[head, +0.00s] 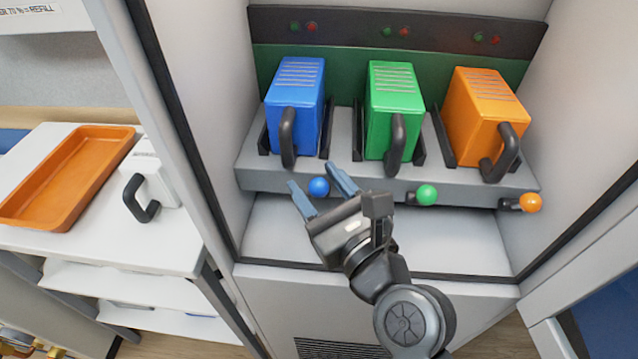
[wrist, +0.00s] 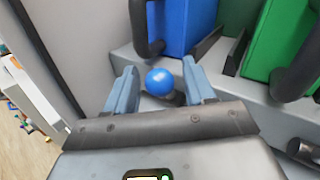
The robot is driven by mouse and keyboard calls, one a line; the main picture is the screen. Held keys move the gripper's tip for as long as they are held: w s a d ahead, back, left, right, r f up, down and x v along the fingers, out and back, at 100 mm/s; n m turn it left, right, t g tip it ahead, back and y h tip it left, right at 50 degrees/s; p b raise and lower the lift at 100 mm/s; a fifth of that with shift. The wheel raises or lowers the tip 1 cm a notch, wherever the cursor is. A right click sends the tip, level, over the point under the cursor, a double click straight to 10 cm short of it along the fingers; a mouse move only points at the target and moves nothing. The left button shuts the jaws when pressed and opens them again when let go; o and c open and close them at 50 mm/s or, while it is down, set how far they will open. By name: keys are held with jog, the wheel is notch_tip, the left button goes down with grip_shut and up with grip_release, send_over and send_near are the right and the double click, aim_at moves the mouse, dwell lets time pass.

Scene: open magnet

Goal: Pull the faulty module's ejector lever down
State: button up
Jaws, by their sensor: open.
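Three modules sit in a row on a grey shelf in the cabinet: blue (head: 296,88), green (head: 391,92) and orange (head: 478,112), each with a black handle. Below them, at the shelf's front, are ejector levers with a blue knob (head: 318,187), a green knob (head: 426,195) and an orange knob (head: 530,203). My gripper (head: 313,176) is open at the blue knob. In the wrist view the blue knob (wrist: 159,82) lies between the two fingers, with gaps on both sides. Green and red lamps (head: 303,27) sit above each module; I cannot tell which are lit.
A white side table (head: 188,248) at left holds an orange tray (head: 70,180) and a white module (head: 153,178) with a black handle. The cabinet's side walls and black-edged frame bound the space. The cabinet floor below the shelf is clear.

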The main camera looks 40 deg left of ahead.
jog(key=c, duration=1)
jog(key=shift+f, duration=0.1)
